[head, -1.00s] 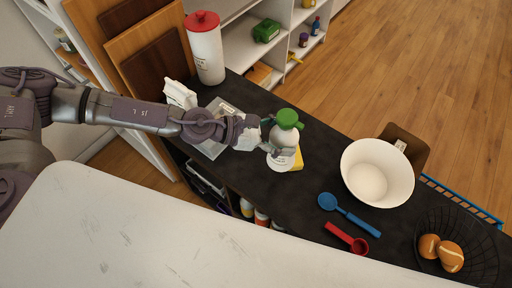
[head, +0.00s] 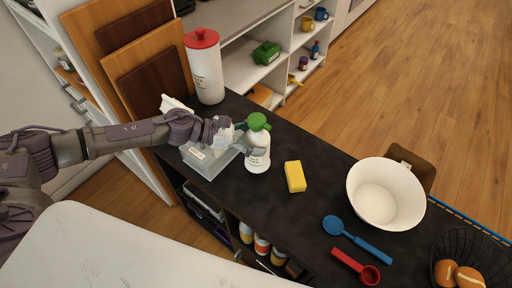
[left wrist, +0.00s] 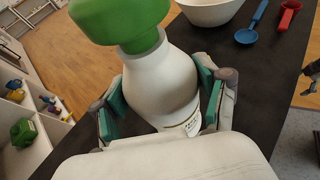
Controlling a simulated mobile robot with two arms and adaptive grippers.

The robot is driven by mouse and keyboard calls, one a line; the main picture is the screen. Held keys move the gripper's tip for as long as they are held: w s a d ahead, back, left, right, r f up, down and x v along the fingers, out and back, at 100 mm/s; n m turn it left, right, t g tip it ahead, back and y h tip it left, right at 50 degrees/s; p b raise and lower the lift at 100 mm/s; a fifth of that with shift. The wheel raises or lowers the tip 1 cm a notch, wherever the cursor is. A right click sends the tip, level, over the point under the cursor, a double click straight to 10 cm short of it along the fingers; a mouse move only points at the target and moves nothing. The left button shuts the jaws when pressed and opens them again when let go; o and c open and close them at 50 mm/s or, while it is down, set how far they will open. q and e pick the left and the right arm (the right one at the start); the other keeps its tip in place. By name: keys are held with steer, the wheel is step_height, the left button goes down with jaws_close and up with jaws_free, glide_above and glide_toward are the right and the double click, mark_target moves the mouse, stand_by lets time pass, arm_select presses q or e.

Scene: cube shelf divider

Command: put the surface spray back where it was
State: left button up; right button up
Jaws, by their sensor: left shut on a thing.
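The surface spray is a white bottle with a green head (head: 257,150). It stands upright at the dark counter (head: 325,185), beside a clear container (head: 208,160). My left gripper (head: 247,142) is shut around its body from the left. In the left wrist view the white bottle (left wrist: 163,85) sits between the green-padded fingers of the gripper (left wrist: 160,98). I cannot tell whether its base touches the counter. My right gripper is not in view in the head view.
A yellow sponge (head: 295,176) lies right of the bottle. A white bowl (head: 385,193), blue spoon (head: 356,236) and red scoop (head: 356,266) are further right. A tall white canister with a red lid (head: 205,70) and wooden boards (head: 150,75) stand behind. Below the counter are shelved bottles (head: 262,245).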

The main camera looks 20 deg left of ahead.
arm_select(q)
step_height(320, 180, down, 4)
steer(key=shift+r, duration=0.2)
steer(key=shift+f, duration=0.3)
steer(key=o, duration=1.8)
steer(key=shift+r, duration=0.1)
